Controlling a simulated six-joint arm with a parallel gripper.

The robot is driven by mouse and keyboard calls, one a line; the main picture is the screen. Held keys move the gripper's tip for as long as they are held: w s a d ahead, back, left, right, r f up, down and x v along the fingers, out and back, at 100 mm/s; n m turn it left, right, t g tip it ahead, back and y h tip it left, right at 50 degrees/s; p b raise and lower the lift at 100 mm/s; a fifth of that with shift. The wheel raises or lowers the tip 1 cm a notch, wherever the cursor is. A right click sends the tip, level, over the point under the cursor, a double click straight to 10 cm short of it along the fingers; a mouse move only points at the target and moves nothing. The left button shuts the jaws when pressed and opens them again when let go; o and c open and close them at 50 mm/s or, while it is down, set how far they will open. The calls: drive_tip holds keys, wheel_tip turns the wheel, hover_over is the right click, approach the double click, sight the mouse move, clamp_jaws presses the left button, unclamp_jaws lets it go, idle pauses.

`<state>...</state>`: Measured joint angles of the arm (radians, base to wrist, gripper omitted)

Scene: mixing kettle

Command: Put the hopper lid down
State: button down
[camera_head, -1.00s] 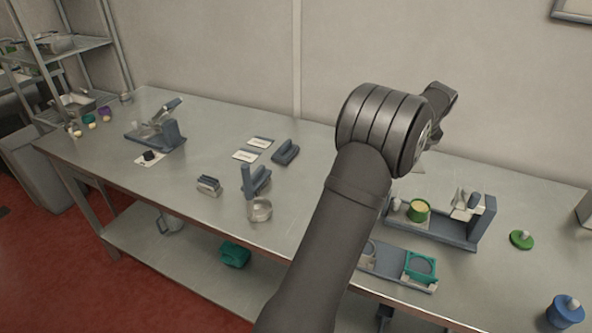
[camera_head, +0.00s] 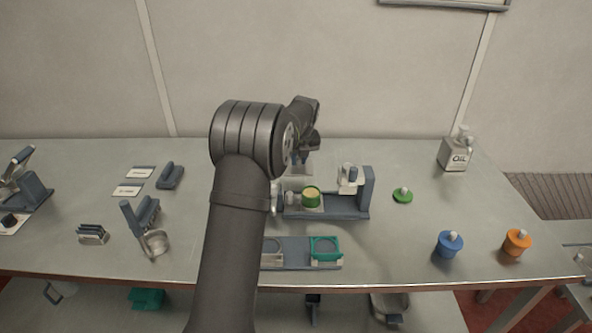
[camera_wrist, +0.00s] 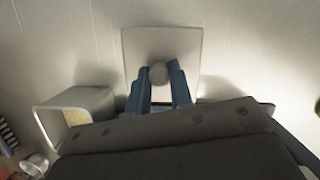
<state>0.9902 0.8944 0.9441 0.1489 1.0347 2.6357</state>
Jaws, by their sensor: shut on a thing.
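The hopper lid (camera_wrist: 165,40) is a square pale grey plate with a round grey knob (camera_wrist: 158,74). My gripper (camera_wrist: 158,78) has its two blue fingers shut on that knob in the wrist view. In the head view my gripper (camera_head: 304,145) is over the back of the table, behind the mixing stand; its fingertips are mostly hidden there. An open square box, perhaps the hopper (camera_wrist: 75,116), stands to the left of the lid in the wrist view, with something yellowish inside. I cannot tell whether the lid touches the table.
The blue mixing stand (camera_head: 342,211) holds a green pot (camera_head: 311,198). A green knobbed disc (camera_head: 403,196), a blue canister (camera_head: 449,246), an orange canister (camera_head: 516,243) and an oil can (camera_head: 455,154) stand to the right. The table between the stand and the oil can is largely clear.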

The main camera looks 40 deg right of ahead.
sight(299, 165)
drive_tip(key=shift+f, duration=2.25)
drive_tip(key=shift+f, duration=0.2)
drive_tip(key=c, duration=1.3)
unclamp_jaws()
drive_tip(key=shift+r, duration=0.15)
drive_tip(key=v, duration=1.2)
drive_tip(key=shift+r, duration=0.1)
